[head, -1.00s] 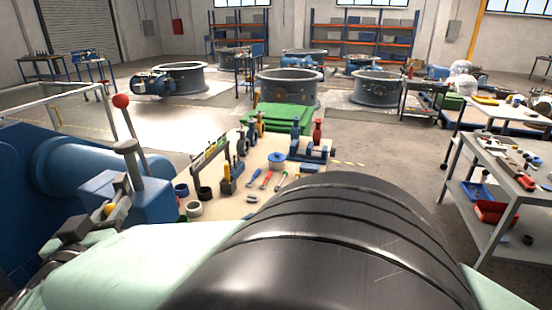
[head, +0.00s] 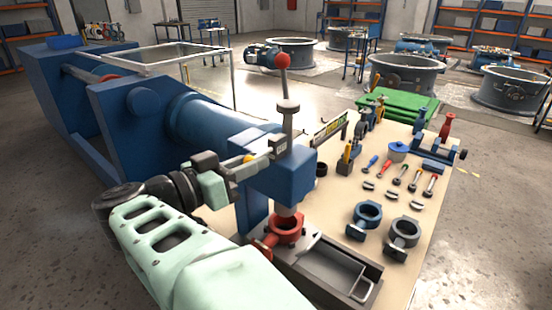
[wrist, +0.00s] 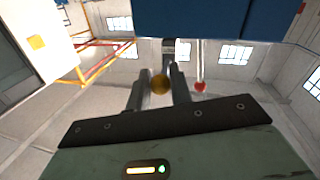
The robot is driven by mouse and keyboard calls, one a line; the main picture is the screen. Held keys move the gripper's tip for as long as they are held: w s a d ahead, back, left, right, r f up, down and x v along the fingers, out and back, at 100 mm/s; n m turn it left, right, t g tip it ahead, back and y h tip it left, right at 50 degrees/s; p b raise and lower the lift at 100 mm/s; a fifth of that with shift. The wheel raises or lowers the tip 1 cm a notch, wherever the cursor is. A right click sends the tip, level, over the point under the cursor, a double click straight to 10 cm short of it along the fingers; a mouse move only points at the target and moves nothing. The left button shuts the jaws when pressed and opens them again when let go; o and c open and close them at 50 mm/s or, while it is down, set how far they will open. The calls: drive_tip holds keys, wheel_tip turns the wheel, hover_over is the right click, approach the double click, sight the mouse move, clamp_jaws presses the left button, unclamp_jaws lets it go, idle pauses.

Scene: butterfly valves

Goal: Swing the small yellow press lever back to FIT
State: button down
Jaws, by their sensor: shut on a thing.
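The small yellow knob of the press lever (head: 248,159) is at the left side of the blue press head (head: 288,176). In the wrist view the yellow knob (wrist: 160,85) sits between my two grey fingers (wrist: 160,76), which are closed on the lever. The lever's arm is mostly hidden by the fingers and the press head. Its exact setting cannot be told.
A tall lever with a red ball (head: 283,61) rises from the press head. A red valve body (head: 287,228) stands under it, beside a grey tray (head: 335,272). The bench (head: 385,190) holds tools and valve rings. A big blue cylinder (head: 205,120) lies behind.

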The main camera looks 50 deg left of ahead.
drive_tip(key=shift+w+r, duration=0.1)
drive_tip(key=shift+r, duration=0.05)
drive_tip(key=c, duration=1.3)
unclamp_jaws()
